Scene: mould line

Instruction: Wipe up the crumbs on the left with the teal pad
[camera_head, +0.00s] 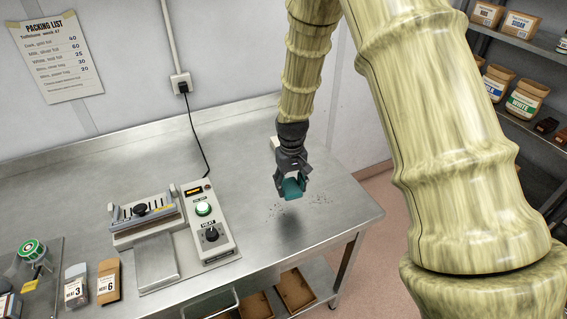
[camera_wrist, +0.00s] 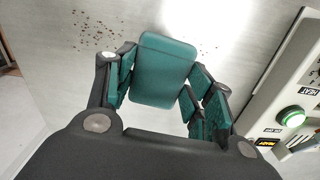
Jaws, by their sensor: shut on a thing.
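My gripper (camera_head: 290,180) is shut on the teal pad (camera_head: 292,188) and holds it above the right part of the steel table, with a shadow on the metal below. In the wrist view the pad (camera_wrist: 165,70) sits between the fingers. Dark crumbs (camera_head: 318,198) lie on the table just right of the gripper, and more crumbs (camera_head: 275,211) lie below and to its left. In the wrist view one crumb patch (camera_wrist: 95,37) is at the upper left and a fainter patch (camera_wrist: 207,46) shows right of the pad.
A heat device (camera_head: 209,222) with a green button and a dial stands left of the gripper, beside a metal press (camera_head: 147,212). Two labelled packets (camera_head: 108,280) lie at the lower left. The steel table (camera_head: 340,219) is bare near its right edge.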

